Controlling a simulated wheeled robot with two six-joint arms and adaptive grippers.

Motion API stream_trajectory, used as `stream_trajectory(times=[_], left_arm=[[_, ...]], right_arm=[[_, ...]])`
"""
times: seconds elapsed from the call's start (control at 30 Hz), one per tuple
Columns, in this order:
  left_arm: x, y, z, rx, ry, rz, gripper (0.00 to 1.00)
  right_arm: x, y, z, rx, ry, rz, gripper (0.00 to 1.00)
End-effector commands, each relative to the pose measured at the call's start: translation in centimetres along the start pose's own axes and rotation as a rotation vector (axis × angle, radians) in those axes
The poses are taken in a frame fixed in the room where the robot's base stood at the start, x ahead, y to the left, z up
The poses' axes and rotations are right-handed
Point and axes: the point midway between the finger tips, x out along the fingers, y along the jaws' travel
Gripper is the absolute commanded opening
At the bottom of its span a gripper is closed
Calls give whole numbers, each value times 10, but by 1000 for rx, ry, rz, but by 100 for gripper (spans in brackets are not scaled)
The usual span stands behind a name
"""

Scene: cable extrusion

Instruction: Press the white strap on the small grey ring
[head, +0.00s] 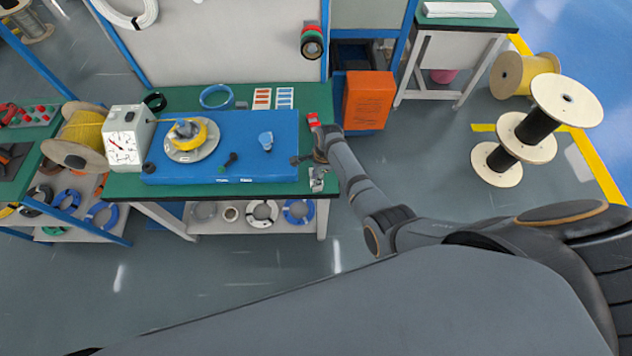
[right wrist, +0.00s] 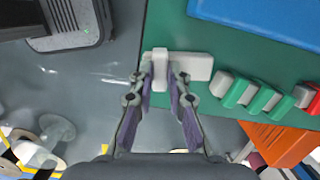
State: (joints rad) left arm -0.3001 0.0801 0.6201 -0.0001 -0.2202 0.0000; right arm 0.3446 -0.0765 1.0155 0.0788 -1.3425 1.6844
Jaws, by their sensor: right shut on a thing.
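My right gripper (head: 318,160) is at the right end of the green table in the head view. In the right wrist view its two fingers (right wrist: 162,76) close around an upright white piece, which looks like the white strap (right wrist: 160,66). A paler flat bar (right wrist: 199,67) lies across behind it and sticks out to the right. In the head view a small silvery-white thing (head: 317,179) shows just below the gripper, at the table's near right corner. I cannot make out a small grey ring clearly; the fingers and strap may hide it. My left gripper is not in view.
A blue platform (head: 262,165) covers much of the green table (head: 200,190). Green, white and red blocks (right wrist: 264,100) stand in a row right of the fingers in the wrist view. An orange box (head: 367,100) stands beyond the table. Large spools (head: 530,130) stand far right.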

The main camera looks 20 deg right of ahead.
Motion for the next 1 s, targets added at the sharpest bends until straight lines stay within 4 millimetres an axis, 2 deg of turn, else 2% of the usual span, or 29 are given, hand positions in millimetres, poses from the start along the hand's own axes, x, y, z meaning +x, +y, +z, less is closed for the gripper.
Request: stream_trajectory(times=[0.03,0.5,0.8,1.0], left_arm=[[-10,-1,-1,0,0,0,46],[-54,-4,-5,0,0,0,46],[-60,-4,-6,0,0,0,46],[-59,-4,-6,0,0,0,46]], right_arm=[[-10,0,2,0,0,-1,0],[-51,0,8,0,0,-1,0],[-72,0,11,0,0,0,0],[-72,0,11,0,0,0,0]])
